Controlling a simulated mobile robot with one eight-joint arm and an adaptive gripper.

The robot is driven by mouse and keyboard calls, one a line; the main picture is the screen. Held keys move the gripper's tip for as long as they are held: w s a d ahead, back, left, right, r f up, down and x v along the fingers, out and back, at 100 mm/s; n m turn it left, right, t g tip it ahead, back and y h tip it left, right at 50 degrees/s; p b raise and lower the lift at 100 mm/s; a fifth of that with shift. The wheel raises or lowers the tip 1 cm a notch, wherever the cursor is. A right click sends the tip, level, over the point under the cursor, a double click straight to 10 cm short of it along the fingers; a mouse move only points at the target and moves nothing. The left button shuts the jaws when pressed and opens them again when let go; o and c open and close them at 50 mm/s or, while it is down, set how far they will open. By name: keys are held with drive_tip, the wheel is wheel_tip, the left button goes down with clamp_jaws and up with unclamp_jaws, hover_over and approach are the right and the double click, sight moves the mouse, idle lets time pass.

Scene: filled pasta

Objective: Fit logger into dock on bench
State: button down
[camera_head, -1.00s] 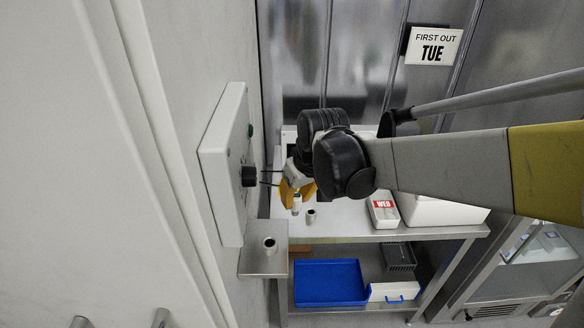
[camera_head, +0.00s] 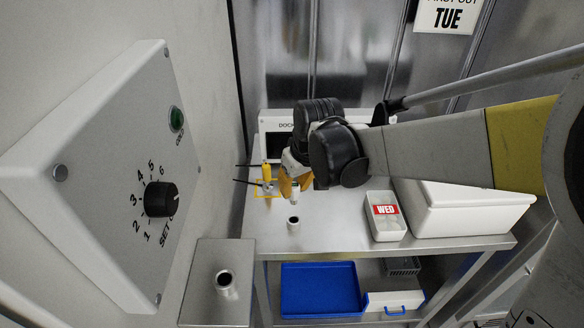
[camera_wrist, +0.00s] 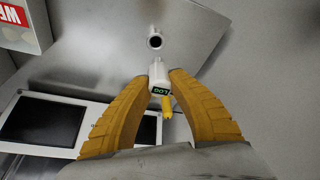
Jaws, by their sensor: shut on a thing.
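My gripper (camera_head: 296,187) is shut on the logger (camera_head: 294,199), a small white piece that points down below the yellow fingers. In the wrist view the logger (camera_wrist: 158,76) shows a green label between the fingertips (camera_wrist: 162,84). The dock on the bench looks to be the short white upright cup (camera_head: 293,225) with a dark round hole. It stands just below the logger in the head view, with a gap between them. In the wrist view this cup (camera_wrist: 155,40) shows beyond the logger's tip. How well they line up I cannot tell.
A WED tub (camera_head: 386,222) and a white box (camera_head: 465,210) are at right. A knob panel (camera_head: 110,190) juts from the left wall.

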drive_tip(key=shift+f+b, duration=2.15)
drive_tip(key=shift+f, duration=0.75)
drive_tip(key=shift+f+b, duration=1.3)
drive_tip(key=shift+f, duration=0.5)
drive_tip(key=c, duration=0.9)
unclamp_jaws()
drive_tip(key=shift+c, duration=0.2)
drive_tip(key=p+v, duration=0.5)
drive_tip(key=v, duration=0.2)
idle(0.3)
